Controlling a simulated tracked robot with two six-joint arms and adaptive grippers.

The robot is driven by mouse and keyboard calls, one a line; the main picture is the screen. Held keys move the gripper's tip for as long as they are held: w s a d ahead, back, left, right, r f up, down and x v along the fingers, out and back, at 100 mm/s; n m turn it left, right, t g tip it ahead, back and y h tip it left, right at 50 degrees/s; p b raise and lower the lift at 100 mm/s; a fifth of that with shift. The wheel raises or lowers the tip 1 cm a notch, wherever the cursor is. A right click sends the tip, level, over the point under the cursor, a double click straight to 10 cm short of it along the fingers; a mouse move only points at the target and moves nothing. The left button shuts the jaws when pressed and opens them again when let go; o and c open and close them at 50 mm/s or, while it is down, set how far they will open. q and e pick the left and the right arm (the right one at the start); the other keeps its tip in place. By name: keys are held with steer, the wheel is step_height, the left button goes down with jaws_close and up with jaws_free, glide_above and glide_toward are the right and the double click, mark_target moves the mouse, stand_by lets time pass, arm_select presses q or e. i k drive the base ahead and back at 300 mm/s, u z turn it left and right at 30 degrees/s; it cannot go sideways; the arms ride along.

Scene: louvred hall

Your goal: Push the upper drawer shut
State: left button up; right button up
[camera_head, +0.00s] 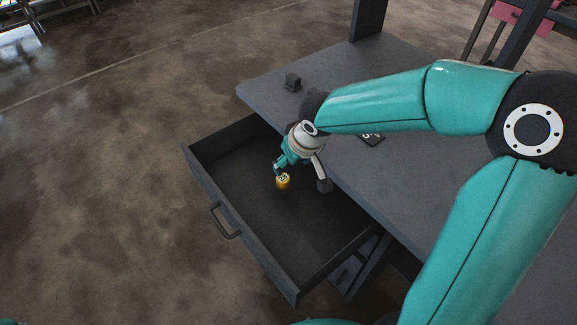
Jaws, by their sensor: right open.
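The upper drawer (270,208) is dark grey and stands pulled out from under the grey tabletop. Its front carries a dark bar handle (225,222) on the outer face. My right gripper (301,180) hangs over the inside of the drawer near the tabletop edge, its fingers apart. A small yellow cylinder with a pale marked top (283,181) is by one fingertip, in or over the drawer; I cannot tell whether they touch. My left gripper is not in view.
Dark uprights rise at the back. The brown floor left of the drawer is clear.

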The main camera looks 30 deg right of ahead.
mark_target(299, 238)
steer(key=k, duration=1)
